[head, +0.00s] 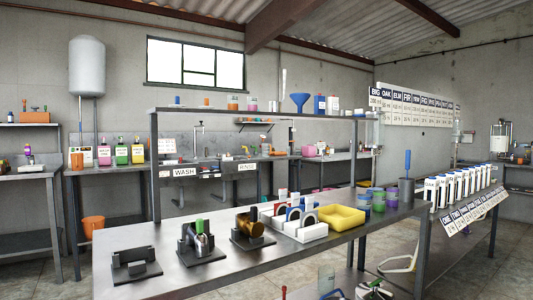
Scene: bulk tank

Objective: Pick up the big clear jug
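No clear jug can be told for certain in the head view. Another clear container (499,140) hangs or stands far off at the right wall, too small to make out. My gripper is not in view.
The bench holds black stands (200,245), a yellow tray (341,217), coloured cups (378,199) and a dark cylinder with a blue handle (406,188). A raised shelf (220,112) crosses behind it. An orange bucket (92,226) stands at the left.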

